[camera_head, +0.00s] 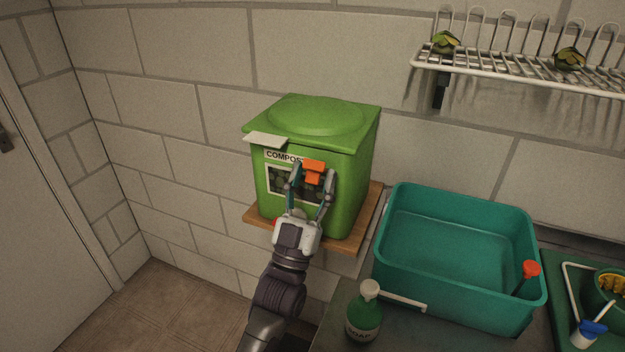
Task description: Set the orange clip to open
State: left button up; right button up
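The orange clip (313,168) is on the front of the green compost bin (354,165), over the label area. I cannot tell from this angle how the clip is set. My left gripper (314,178) is in front of the bin, fingers pointing up towards the clip. Its two fingers are spread, one to each side of the clip. They look apart from it, though contact is hard to judge. The gripper covers part of the bin's lower front. My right gripper is not in view.
The bin stands on a wooden shelf (371,212) against the block wall. A teal basin (392,262) is at the right, with a green soap bottle (364,320) in front of it. A wire rack (480,71) hangs at upper right. The left side is clear.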

pick_arm(q)
jog(key=shift+f, duration=0.1)
jog(key=v, duration=1.2)
